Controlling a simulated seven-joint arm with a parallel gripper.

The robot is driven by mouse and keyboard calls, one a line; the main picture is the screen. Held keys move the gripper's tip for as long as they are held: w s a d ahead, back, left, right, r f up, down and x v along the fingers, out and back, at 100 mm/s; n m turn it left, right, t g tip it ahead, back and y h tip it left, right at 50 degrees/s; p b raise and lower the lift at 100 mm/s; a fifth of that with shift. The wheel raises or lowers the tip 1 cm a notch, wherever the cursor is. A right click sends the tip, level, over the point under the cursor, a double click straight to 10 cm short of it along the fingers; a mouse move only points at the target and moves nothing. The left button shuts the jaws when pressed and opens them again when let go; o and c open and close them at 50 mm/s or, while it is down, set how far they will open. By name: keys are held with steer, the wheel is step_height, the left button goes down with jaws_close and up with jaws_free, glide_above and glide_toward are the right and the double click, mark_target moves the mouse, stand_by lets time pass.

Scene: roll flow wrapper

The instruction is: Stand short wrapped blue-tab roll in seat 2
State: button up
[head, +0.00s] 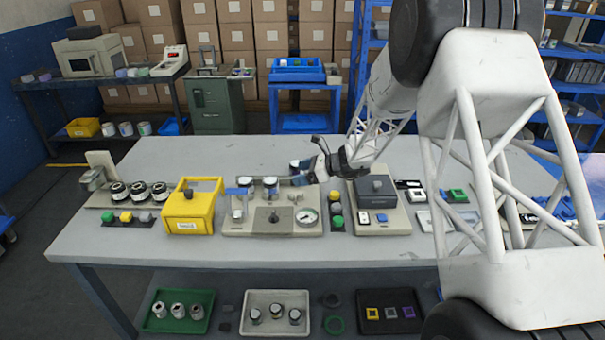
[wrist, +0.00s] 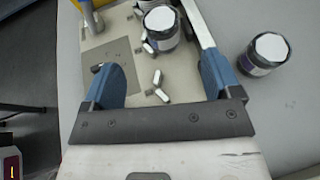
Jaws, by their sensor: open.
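My gripper (head: 304,172) is over the right part of the beige middle station. In the wrist view its two blue fingers (wrist: 160,84) are spread, with nothing held between them. A white-topped roll with a dark wrapper (wrist: 161,28) stands on the station plate, beyond the fingertips. A second white-topped dark roll (wrist: 264,54) stands on the table outside the right finger. In the head view, two white-topped rolls (head: 270,187) stand at the back of the station. I cannot tell tab colours, which roll is the short blue-tab one, or which place is seat 2.
The station plate (head: 240,225) carries a round gauge (head: 307,217). A dark-lidded device (head: 375,188) stands at right. The table front (head: 240,248) is clear. Trays lie below.

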steer(key=s+d+r+n+g+h, duration=0.1)
steer(key=s+d+r+n+h, duration=0.15)
steer(key=s+r, duration=0.35)
steer(key=s+d+r+n+g+h, duration=0.1)
steer(key=s+r+n, duration=0.35)
steer(key=s, duration=0.45)
steer(key=s+d+r+n+h, duration=0.2)
steer(key=s+r+n, duration=0.1)
steer(key=s+r, duration=0.3)
steer(key=s+d+r+n+h, duration=0.1)
steer(key=s+d+n+h, duration=0.1)
steer(key=s, duration=0.8)
steer(key=s+d+r+n+t+h, duration=0.1)
steer(key=s+d+n+h, duration=0.2)
steer(key=s+d, duration=0.3)
steer(key=s+d+r+n+t+h, duration=0.1)
steer(key=s+d+r+n+h, duration=0.1)
steer(key=s, duration=1.3)
steer(key=d+n+h, duration=0.1)
steer(key=d+n, duration=0.1)
steer(key=n, duration=0.1)
steer(key=shift+d, duration=0.25)
